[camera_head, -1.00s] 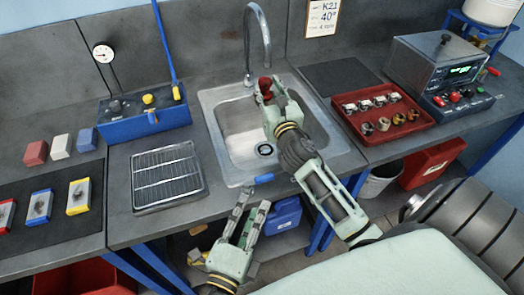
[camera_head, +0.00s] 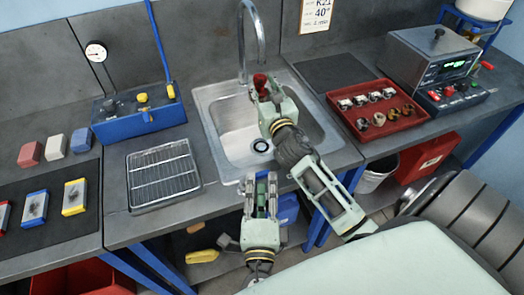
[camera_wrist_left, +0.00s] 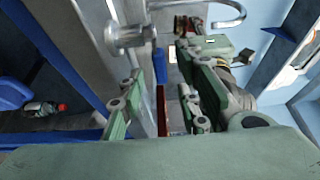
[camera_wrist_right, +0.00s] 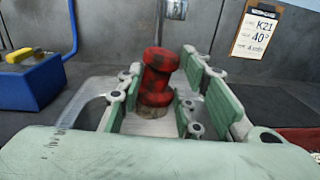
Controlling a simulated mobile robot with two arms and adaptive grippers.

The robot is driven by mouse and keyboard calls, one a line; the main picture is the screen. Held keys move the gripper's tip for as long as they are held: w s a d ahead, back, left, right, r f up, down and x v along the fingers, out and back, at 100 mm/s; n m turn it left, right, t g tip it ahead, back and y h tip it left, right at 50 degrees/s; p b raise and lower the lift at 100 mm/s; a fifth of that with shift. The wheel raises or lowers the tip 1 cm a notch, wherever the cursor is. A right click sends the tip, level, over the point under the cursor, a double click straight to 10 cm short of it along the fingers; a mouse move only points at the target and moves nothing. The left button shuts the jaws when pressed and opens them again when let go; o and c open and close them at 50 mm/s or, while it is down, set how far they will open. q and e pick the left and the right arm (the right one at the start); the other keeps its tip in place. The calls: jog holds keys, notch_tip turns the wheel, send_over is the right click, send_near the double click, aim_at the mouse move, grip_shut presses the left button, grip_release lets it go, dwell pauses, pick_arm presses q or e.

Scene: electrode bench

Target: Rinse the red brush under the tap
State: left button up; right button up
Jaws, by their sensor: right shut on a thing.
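The red brush (camera_head: 260,82) is held in my right gripper (camera_head: 268,92) above the sink (camera_head: 213,112), below the tap (camera_head: 262,40). In the right wrist view the brush (camera_wrist_right: 157,75) stands roughly upright between the fingers, its lower end partly hidden. No water shows from the spout. My left gripper (camera_head: 262,182) is at the sink's front edge with its fingers apart. In the left wrist view a blue lever handle (camera_wrist_left: 160,66) on a metal fitting (camera_wrist_left: 125,38) shows between or just beyond the open fingers; whether they touch it is unclear.
A wire rack (camera_head: 163,173) and a blue box (camera_head: 140,123) lie left of the sink. A red tray (camera_head: 385,136) of small parts stands right of it. A yellow object (camera_head: 202,256) lies on the lower shelf. My right forearm crosses the sink's front right corner.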

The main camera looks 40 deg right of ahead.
aim_at(262, 178)
pick_arm(q)
jog(key=shift+x, duration=2.2)
jog(key=shift+s, duration=0.1)
jog(key=shift+c, duration=0.3)
grip_shut()
